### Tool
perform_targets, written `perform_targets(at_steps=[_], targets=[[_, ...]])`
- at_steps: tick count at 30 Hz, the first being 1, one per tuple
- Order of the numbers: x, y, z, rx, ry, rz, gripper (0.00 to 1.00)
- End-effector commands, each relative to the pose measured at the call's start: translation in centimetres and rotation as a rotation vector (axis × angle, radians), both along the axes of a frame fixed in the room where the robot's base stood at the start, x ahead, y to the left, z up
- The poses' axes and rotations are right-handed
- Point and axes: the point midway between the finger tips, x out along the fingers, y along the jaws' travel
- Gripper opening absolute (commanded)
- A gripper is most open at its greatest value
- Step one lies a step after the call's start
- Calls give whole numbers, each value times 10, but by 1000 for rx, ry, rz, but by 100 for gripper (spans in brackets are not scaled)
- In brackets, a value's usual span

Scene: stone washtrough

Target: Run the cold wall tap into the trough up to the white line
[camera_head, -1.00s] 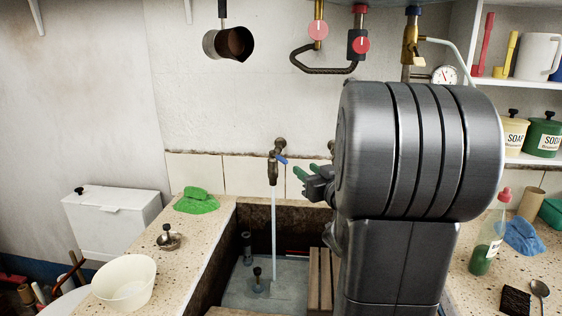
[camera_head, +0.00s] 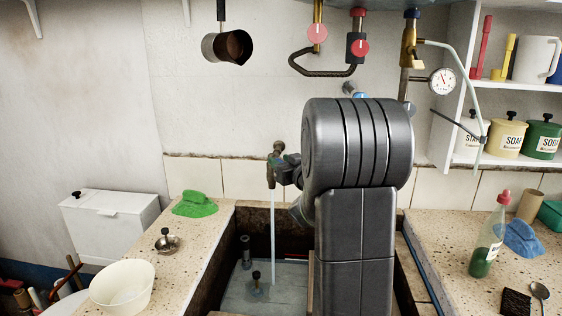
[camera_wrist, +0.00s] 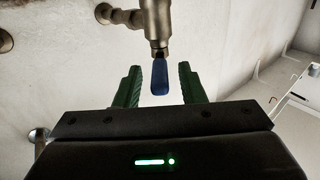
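The cold wall tap (camera_head: 271,173) is brass, and a thin stream of water (camera_head: 273,235) falls from it into the stone trough (camera_head: 221,262). Greyish water (camera_head: 238,298) covers the trough's floor. In the wrist view the tap (camera_wrist: 156,20) has a blue lever (camera_wrist: 160,78) that lies between the green fingers of my gripper (camera_wrist: 158,82). The gripper is open, with a gap on each side of the lever. In the head view my gripper (camera_head: 280,165) is at the tap and hides the lever. I cannot make out the white line; my arm covers the trough's right part.
A black-knobbed plug (camera_head: 257,281) and a short upright pipe (camera_head: 246,250) stand in the trough. A green cloth (camera_head: 195,205), a metal plug (camera_head: 166,241) and a white bowl (camera_head: 123,286) lie on the left ledge. A bottle (camera_head: 488,245) stands on the right.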

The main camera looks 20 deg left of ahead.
Motion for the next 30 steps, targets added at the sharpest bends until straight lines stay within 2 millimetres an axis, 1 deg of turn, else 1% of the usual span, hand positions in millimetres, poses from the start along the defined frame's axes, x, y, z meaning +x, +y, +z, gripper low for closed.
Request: perform_targets(at_steps=[3,11,12,14,15,16,17,25,30], targets=[[3,4,0,0,0,0,36],[4,5,0,0,0,0,36],[4,5,0,0,0,0,28],[3,5,0,0,0,0,17],[4,4,0,0,0,0,9],[3,5,0,0,0,0,3],[4,4,0,0,0,0,0],[4,4,1,0,0,4,0],[7,2,2,-2,2,40,0]])
